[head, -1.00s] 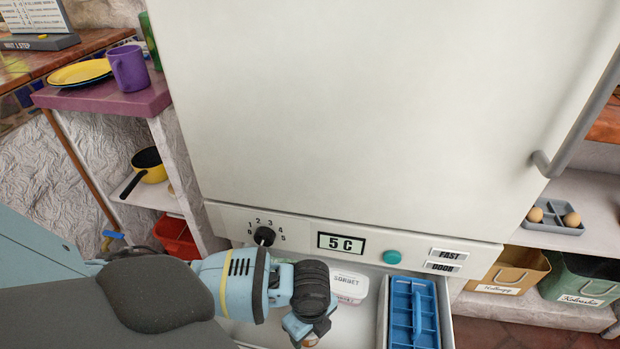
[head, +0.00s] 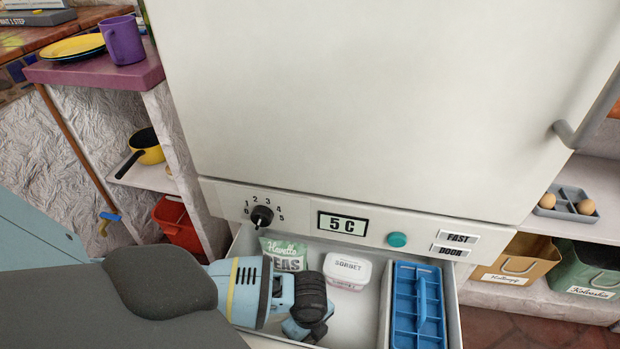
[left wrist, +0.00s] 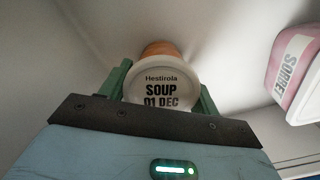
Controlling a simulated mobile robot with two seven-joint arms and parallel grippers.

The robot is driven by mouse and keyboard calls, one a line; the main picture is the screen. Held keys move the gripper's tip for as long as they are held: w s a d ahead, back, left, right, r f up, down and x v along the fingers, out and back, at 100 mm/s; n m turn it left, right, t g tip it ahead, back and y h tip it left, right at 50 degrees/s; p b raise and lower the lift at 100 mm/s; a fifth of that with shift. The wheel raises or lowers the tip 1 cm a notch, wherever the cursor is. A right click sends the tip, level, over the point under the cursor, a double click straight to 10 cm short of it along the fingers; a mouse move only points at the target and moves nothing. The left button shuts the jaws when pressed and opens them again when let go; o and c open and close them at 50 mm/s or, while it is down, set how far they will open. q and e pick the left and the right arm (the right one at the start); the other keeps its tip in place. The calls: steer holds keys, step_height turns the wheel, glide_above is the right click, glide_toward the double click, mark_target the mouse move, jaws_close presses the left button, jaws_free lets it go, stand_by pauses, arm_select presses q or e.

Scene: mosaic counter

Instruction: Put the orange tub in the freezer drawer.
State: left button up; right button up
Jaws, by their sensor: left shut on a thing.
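The orange tub (left wrist: 160,48) shows in the left wrist view, with a white lid reading "Hestirola SOUP 01 DEC". My left gripper (left wrist: 163,92) is shut on it, with one green finger on each side of the lid. In the head view my left gripper (head: 306,330) reaches down into the open freezer drawer (head: 366,315) at its front left, and its wrist hides the tub. I cannot tell whether the tub touches the drawer floor. My right gripper is not in view.
In the drawer are a green peas bag (head: 283,252), a white-lidded sorbet tub (head: 346,270) and a blue divided tray (head: 417,308). The fridge front with its dial (head: 262,216) rises above the drawer. A strip of drawer floor left of the tray is clear.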

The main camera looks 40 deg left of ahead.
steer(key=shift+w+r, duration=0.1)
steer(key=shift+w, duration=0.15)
arm_select(q)
steer(key=o, duration=1.1)
steer(key=shift+f, duration=0.1)
step_height(320, 180, up, 12)
steer(key=p, duration=0.4)
steer(key=shift+f, duration=0.25)
steer(key=shift+r+p, duration=0.4)
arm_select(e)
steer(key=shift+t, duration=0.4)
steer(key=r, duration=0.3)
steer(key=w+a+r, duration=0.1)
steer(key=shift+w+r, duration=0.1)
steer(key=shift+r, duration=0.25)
